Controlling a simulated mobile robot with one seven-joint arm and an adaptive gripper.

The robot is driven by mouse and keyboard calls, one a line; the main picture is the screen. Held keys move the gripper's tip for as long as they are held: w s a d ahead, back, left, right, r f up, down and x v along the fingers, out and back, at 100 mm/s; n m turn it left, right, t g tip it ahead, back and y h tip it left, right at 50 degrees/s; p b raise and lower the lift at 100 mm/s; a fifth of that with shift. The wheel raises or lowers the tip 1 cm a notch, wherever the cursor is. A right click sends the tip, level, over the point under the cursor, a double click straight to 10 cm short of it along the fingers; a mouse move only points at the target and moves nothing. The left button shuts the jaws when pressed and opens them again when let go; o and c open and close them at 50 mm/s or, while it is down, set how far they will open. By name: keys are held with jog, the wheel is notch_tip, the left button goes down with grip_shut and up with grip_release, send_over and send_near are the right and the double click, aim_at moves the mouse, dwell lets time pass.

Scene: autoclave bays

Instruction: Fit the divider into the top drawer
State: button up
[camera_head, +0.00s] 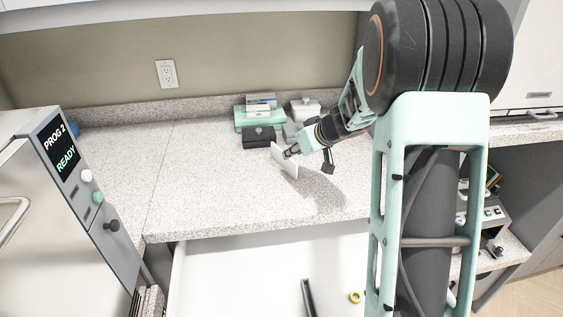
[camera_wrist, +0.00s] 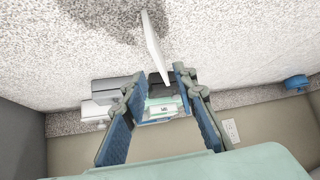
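The divider appears as a thin white plate (camera_head: 285,162) on edge at or just above the counter, near the front of my gripper. I cannot tell whether the plate touches the counter. The open drawer (camera_head: 230,275) has a white interior, below the counter's front edge; my arm hides its right part.
A dark bar (camera_head: 308,298) and a yellow ring (camera_head: 355,297) lie in the drawer. A black box (camera_head: 258,138), a teal stack (camera_head: 262,118) and a white box (camera_head: 305,107) stand behind my gripper. An autoclave (camera_head: 45,215) is at left. The counter's left part is clear.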

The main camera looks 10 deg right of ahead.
aim_at(284, 167)
jog(key=b+x, duration=0.2)
jog(key=x, duration=0.6)
jog(key=shift+w+a, duration=0.15)
jog(key=shift+w, duration=0.15)
grip_shut()
